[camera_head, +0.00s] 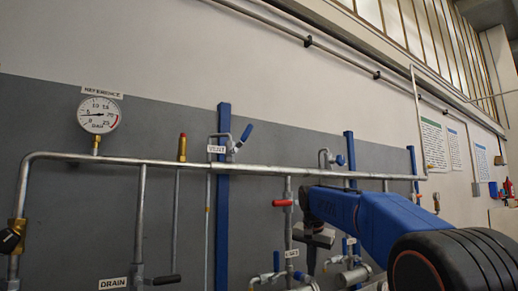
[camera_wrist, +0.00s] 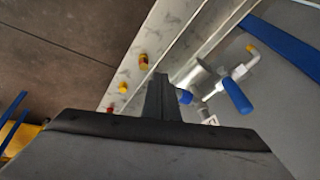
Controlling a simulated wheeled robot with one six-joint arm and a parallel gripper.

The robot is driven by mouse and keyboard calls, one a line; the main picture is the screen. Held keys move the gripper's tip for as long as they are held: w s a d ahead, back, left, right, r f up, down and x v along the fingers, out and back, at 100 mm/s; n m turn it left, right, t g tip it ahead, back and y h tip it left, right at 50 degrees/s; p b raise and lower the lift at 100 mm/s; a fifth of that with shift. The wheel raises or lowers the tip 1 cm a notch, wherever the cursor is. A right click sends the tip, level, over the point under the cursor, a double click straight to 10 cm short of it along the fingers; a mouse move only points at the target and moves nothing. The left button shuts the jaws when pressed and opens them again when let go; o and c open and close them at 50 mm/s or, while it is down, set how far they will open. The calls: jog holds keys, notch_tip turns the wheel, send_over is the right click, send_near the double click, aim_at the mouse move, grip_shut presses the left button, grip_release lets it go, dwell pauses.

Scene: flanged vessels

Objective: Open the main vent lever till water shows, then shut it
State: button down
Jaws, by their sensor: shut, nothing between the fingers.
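Several small lever valves are in the head view, and I cannot tell which is the main vent lever. A blue-handled lever (camera_head: 245,134) sits above the long pipe at a blue post, beside a small label. Another blue-handled lever (camera_head: 340,160) sits above the pipe further right. A red-handled lever (camera_head: 282,203) is on a vertical pipe below. My gripper (camera_head: 314,238) hangs below my blue arm, apart from the red handle. In the wrist view its fingers (camera_wrist: 161,82) are together and empty, with a blue handle (camera_wrist: 237,95) to their right. No water shows.
A round gauge (camera_head: 98,115) labelled REFERENCE stands on the pipe at left. A black handle (camera_head: 165,279) is beside the DRAIN label (camera_head: 112,283). Blue posts (camera_head: 223,190) and the long grey pipe (camera_head: 130,160) run before the wall. My arm covers the lower right.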

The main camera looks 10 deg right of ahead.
aim_at(243, 138)
jog(key=w+a+r+m+t+y, duration=0.1)
jog(key=w+a+r+t+y, duration=0.1)
jog(key=a+r+y, duration=0.45)
jog(key=w+a+r+m+t+y, duration=0.1)
jog(key=a+r+t+y, duration=0.2)
jog(key=r, duration=0.7)
jog(key=s+d+r+m+t+y, duration=0.15)
jog(key=r+y, duration=0.25)
jog(key=r, duration=0.8)
jog(key=s+d+r+m+t+y, duration=0.1)
jog(key=s+d+r+t+y, duration=0.2)
jog(key=r, duration=0.8)
jog(key=w+a+r, duration=0.2)
jog(key=w+a, duration=0.1)
jog(key=a, duration=0.3)
jog(key=w+a+r, duration=0.3)
jog(key=a, duration=0.3)
jog(key=shift+w+a+r+y, duration=0.15)
jog(key=shift+w+y, duration=0.15)
jog(key=shift+y, duration=0.15)
